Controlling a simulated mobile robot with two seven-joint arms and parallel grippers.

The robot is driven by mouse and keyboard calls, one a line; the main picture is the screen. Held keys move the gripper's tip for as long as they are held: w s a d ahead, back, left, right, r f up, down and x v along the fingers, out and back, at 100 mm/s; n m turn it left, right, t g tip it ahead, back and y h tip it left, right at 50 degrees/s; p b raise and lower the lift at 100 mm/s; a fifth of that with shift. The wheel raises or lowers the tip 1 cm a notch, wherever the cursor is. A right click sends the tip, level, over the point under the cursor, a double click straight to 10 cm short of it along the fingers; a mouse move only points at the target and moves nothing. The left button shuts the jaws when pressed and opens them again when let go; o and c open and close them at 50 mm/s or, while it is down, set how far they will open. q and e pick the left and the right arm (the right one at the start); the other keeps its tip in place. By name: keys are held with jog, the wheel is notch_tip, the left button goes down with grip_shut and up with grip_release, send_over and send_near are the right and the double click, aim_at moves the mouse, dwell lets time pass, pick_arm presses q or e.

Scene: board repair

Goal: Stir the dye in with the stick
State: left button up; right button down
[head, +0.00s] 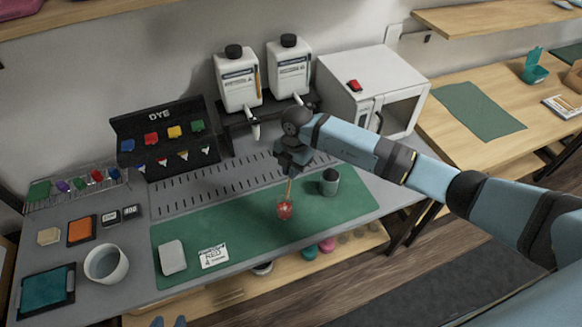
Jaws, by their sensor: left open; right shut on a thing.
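A small cup (285,210) with red contents stands on the green mat (240,228). My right gripper (291,172) is shut on the thin wooden stick (289,188) above the cup. The stick points down, and its lower end is in or right at the cup; the tip is hidden. A black rack marked DYE (160,116) stands at the back left with blue, red, yellow and green dye holders.
A white block (172,257) and a RED card (213,256) lie on the mat's left part. A white bowl (106,264) is further left. Two bottles (237,80) and a white oven-like box (374,88) stand behind.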

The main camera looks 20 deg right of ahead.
jog(key=shift+s+a+f+b, duration=0.1)
jog(key=shift+f+b, duration=0.2)
jog(key=shift+f, duration=0.3)
jog(key=shift+s+a+f+b, duration=0.1)
jog(key=shift+f+b, duration=0.15)
jog(key=shift+f, duration=0.3)
jog(key=shift+s+a+f+b, duration=0.1)
jog(key=shift+a+f+b, duration=0.1)
jog(key=shift+f+b, duration=0.6)
jog(key=shift+s+a+f+b, duration=0.15)
jog(key=shift+f+b, duration=0.1)
jog(key=shift+f, duration=1)
jog(key=shift+w, duration=0.1)
jog(key=shift+w, duration=0.1)
